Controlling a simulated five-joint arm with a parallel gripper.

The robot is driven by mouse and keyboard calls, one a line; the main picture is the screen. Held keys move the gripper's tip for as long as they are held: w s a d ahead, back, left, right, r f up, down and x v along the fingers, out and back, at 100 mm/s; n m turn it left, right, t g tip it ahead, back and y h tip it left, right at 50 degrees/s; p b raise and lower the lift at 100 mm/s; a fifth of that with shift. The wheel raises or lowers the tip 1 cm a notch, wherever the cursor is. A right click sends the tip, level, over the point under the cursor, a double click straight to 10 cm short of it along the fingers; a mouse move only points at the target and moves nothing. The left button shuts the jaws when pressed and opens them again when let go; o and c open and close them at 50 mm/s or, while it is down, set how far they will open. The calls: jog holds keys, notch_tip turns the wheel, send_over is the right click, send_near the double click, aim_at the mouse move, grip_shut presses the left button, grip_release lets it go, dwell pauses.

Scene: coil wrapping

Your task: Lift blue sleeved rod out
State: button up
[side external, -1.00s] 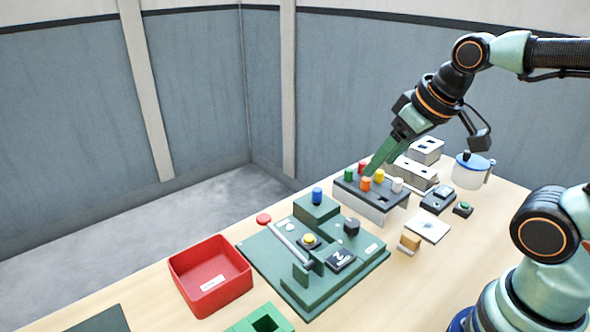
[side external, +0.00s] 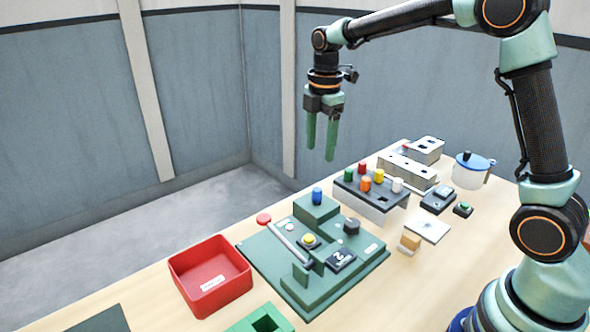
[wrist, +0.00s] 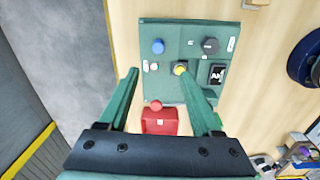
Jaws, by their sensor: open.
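The blue sleeved rod (side external: 318,196) stands upright in a green block (side external: 316,210) on the green fixture board (side external: 270,262). In the wrist view the blue sleeve (wrist: 158,46) shows from above, ahead of my fingertips. My gripper (side external: 321,158) is open and empty, pointing down, high above the block. Its two green fingers also show in the wrist view (wrist: 157,75), apart, with nothing between them at the tips.
A dark rack (side external: 350,186) with several coloured pegs stands right of the block. A yellow button (side external: 309,239) and a grey bar (side external: 292,246) are on the board. A red bin (side external: 210,276) stands to the left. Air around my gripper is clear.

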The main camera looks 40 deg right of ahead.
aim_at(317, 189)
jog(key=shift+n, duration=0.7)
jog(key=f, duration=0.5)
jog(key=w+f, duration=0.1)
jog(key=f, duration=0.2)
jog(key=shift+w+d+f, duration=0.1)
jog(key=shift+f, duration=0.2)
jog(key=shift+d+f, duration=0.15)
jog(key=shift+f, duration=2.45)
grip_shut()
